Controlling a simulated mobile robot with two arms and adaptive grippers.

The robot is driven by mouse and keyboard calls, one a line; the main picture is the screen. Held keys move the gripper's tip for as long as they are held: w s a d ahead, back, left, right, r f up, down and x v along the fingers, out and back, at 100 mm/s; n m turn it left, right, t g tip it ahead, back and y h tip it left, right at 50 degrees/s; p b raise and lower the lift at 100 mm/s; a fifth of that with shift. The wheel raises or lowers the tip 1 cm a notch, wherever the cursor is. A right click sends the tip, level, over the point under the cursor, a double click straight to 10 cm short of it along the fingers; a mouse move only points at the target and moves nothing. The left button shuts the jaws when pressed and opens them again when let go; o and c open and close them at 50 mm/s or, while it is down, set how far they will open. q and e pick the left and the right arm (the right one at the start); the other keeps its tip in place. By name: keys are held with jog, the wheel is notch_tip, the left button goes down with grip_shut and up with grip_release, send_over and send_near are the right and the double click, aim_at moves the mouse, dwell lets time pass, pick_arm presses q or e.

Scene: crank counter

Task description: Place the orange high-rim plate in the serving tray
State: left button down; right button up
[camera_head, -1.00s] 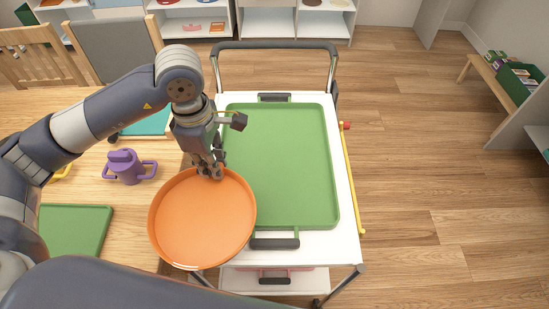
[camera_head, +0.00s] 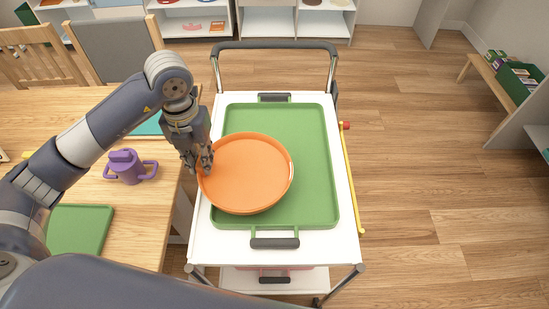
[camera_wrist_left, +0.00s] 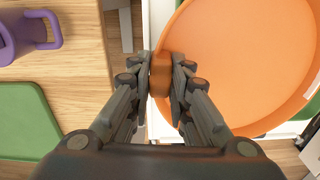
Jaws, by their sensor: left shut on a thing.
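The orange high-rim plate (camera_head: 246,174) is over the left and middle part of the green serving tray (camera_head: 310,205), which lies on the white cart top. Whether the plate touches the tray or hovers above it, I cannot tell. My left gripper (camera_head: 203,168) is shut on the plate's left rim. In the left wrist view the plate (camera_wrist_left: 245,60) extends to the right of the fingers, and the gripper (camera_wrist_left: 160,78) pinches its rim. The plate hides part of the tray's left edge. My right gripper is not in view.
The cart (camera_head: 346,225) has a dark push handle (camera_head: 275,46) at its far end. The wooden table on the left holds a purple two-handled cup (camera_head: 128,167) and another green tray (camera_head: 78,229). Open wooden floor lies to the right of the cart.

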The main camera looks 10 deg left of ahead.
pick_arm(q)
jog(key=shift+w+n, duration=0.3)
jog(key=shift+n, duration=0.1)
jog(key=p, duration=0.2)
send_near(238, 128)
jog(key=s, duration=0.1)
jog(key=s+d, duration=0.1)
jog(key=s, duration=0.1)
jog(key=s+d+f, duration=0.1)
jog(key=shift+s+f, duration=0.1)
jog(key=shift+s, duration=0.1)
jog(key=shift+w, duration=0.1)
jog(key=shift+f+p, duration=0.6)
jog(key=shift+f, duration=1.2)
jog(key=c, duration=1.5)
grip_release()
jog(key=shift+a, duration=0.1)
